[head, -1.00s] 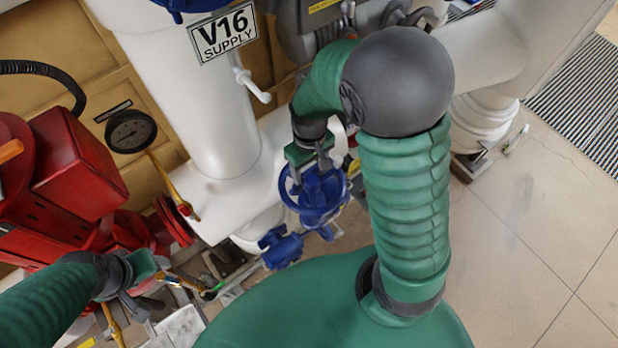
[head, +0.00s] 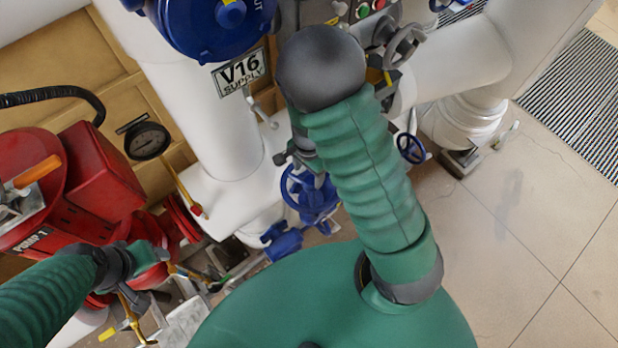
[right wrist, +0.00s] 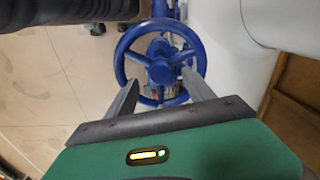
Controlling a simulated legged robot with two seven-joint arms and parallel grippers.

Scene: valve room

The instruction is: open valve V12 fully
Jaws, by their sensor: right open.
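A blue handwheel valve (head: 318,200) stands below the white pipework in the middle of the head view. No V12 label is readable on it. In the right wrist view a blue spoked handwheel (right wrist: 160,64) faces the camera. My right gripper (right wrist: 159,78) is open, its two grey fingers apart on either side of the wheel's lower half. I cannot tell whether they touch the rim. In the head view my right arm hides most of that gripper. My left gripper (head: 148,275) is at the lower left, apart from this wheel; its jaws are unclear.
A V16 SUPPLY sign (head: 240,72) hangs on a white pipe, below a large blue housing (head: 205,25). A smaller blue wheel (head: 411,148) is right of my right arm. The tiled floor (head: 520,240) at right is clear.

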